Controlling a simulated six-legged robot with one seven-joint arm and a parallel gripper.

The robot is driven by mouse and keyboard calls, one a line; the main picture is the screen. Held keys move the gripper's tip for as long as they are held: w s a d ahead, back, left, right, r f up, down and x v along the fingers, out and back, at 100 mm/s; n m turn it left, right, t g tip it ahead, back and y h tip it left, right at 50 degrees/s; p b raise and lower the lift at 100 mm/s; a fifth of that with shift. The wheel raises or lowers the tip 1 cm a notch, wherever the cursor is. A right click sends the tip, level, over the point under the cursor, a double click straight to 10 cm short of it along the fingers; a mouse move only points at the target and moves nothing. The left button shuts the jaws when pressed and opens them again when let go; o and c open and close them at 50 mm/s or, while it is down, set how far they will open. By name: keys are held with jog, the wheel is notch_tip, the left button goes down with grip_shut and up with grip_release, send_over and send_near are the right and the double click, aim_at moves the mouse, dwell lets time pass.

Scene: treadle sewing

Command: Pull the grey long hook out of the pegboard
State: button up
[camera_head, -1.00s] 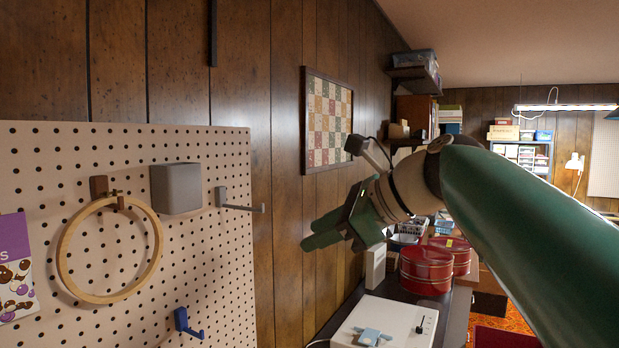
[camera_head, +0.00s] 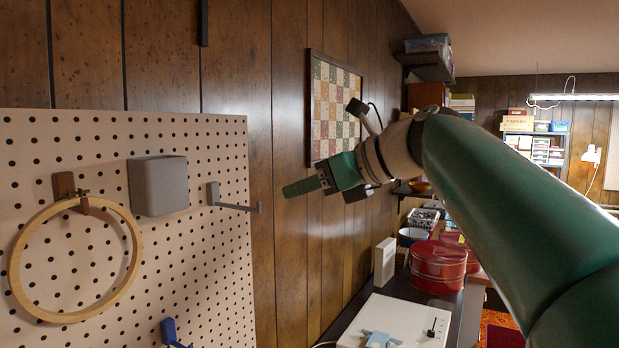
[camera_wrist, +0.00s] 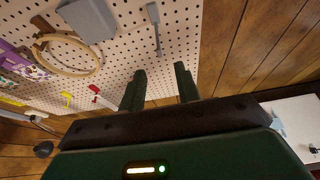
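The grey long hook (camera_head: 232,203) sits in the pegboard (camera_head: 225,265) near its right edge, its arm sticking out to the right. In the wrist view the hook (camera_wrist: 157,28) shows at the top, beyond my fingertips. My green gripper (camera_head: 303,186) is right of the hook and apart from it, in front of the wood wall. In the wrist view my gripper (camera_wrist: 161,75) has its two fingers spread with nothing between them.
A grey box (camera_head: 158,187) and a wooden hoop (camera_head: 128,265) hang left of the hook. A blue hook (camera_head: 170,332) is below. The wrist view shows a red hook (camera_wrist: 94,89) and a yellow hook (camera_wrist: 66,97). A white machine (camera_head: 395,325) and red tins (camera_head: 438,268) stand at lower right.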

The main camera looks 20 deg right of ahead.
aim_at(260, 203)
jog(key=x, duration=0.9)
jog(key=shift+a, duration=0.2)
jog(key=shift+r, duration=0.1)
grip_shut()
jog(key=shift+s+d, duration=0.15)
dwell(0.3)
jog(key=shift+s+d, duration=0.3)
jog(key=shift+s, duration=0.15)
jog(key=shift+s+d, duration=0.4)
jog(key=shift+s, duration=0.2)
dwell(0.7)
jog(key=shift+s+d, duration=0.7)
jog(key=shift+s, duration=0.25)
jog(key=shift+s+d, duration=0.7)
jog(key=shift+s, duration=0.25)
